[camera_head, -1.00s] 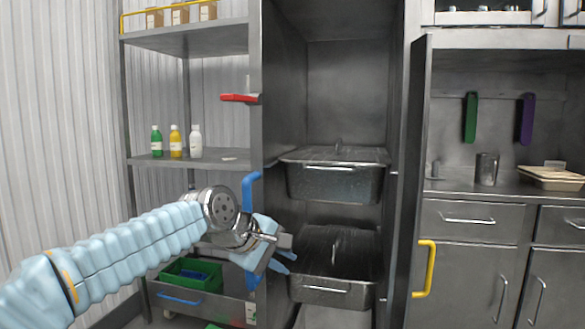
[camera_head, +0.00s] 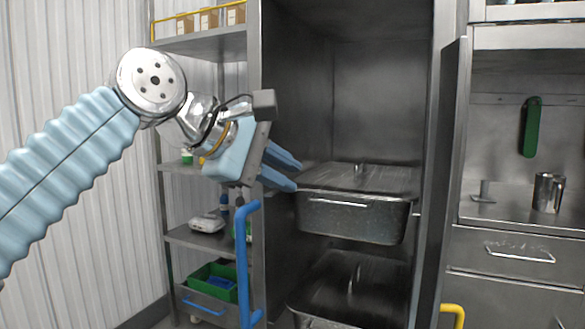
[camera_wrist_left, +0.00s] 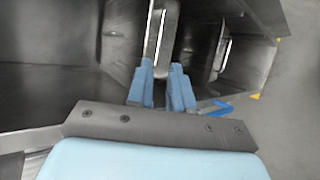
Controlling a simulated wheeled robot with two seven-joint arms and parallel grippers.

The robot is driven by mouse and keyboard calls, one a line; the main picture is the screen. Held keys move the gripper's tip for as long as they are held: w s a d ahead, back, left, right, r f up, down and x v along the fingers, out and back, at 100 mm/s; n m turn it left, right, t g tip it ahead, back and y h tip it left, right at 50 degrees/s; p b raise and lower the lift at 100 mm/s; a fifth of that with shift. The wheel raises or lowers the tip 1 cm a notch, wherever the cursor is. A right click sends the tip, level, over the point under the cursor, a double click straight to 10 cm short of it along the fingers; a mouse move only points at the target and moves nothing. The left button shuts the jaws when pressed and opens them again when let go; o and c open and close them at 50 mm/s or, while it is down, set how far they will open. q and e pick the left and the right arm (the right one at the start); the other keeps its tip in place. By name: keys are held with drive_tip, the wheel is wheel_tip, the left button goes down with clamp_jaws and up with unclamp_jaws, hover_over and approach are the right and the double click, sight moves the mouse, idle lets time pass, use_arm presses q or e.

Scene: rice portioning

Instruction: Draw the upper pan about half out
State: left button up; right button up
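The upper pan (camera_head: 350,222) is a dark metal pan with a lid and a bright front bar handle (camera_head: 337,202). It sits level on its shelf inside the open tall cabinet. My left gripper (camera_head: 297,175) is at the cabinet opening, left of the pan's lid and front corner. In the left wrist view the gripper (camera_wrist_left: 162,85) points at the upper pan (camera_wrist_left: 163,22), whose bright handle appears just beyond the fingertips; contact cannot be told. The lower pan (camera_head: 345,290) is below. My right gripper is not in view.
A cabinet door with a blue handle (camera_head: 242,262) stands open at left. Another door with a yellow handle (camera_head: 453,312) stands open at right. A shelf rack with a green bin (camera_head: 212,280) is at left, a counter with a metal cup (camera_head: 548,192) at right.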

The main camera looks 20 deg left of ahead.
sight(335, 203)
use_arm(q)
drive_tip(key=shift+f, duration=0.1)
drive_tip(key=x, duration=1.3)
drive_tip(key=shift+w+d+f+b, duration=0.15)
drive_tip(key=shift+w+d+b, duration=0.05)
drive_tip(key=shift+w+b, duration=0.15)
clamp_jaws()
idle(0.9)
